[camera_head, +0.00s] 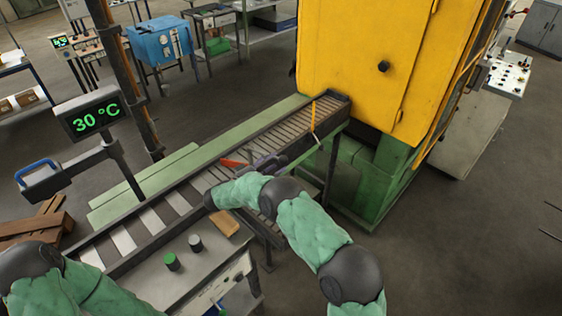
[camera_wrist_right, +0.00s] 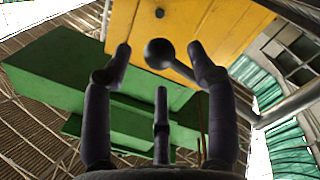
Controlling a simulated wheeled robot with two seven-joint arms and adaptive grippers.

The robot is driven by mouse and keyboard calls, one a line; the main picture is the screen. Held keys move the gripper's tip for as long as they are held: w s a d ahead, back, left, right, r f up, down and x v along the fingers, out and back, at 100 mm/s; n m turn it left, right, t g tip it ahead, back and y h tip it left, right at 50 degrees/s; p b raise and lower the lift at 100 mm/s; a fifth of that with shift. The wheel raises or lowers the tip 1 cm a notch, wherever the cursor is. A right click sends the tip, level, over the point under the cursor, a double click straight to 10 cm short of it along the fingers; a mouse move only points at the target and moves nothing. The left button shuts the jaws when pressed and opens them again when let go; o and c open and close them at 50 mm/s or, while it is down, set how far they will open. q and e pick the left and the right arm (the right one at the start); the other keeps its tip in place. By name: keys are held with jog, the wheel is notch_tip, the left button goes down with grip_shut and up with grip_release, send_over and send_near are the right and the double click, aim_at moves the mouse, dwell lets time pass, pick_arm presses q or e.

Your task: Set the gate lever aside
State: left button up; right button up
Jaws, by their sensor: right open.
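The gate lever (camera_wrist_right: 158,53) shows in the right wrist view as a dark ball knob on a rod that runs down to the right, behind a finger, towards a grey bar. My right gripper (camera_wrist_right: 160,60) is open, with the knob between its spread fingertips; I cannot tell whether they touch it. In the head view my right gripper (camera_head: 268,163) is over the roller conveyor, beside a red piece (camera_head: 235,163). The lever cannot be made out clearly there. My left arm enters at the lower left; its gripper is not in view.
The roller conveyor (camera_head: 160,222) runs up to the yellow furnace (camera_head: 355,60). A thin yellow strip (camera_head: 313,118) stands at its furnace end. A green cylinder (camera_head: 172,261) and a grey one (camera_head: 195,243) stand on the front table. A display (camera_head: 95,115) reads 30 °C.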

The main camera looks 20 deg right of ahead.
jog(key=v, duration=0.7)
jog(key=shift+a, duration=0.4)
jog(key=shift+s, duration=0.1)
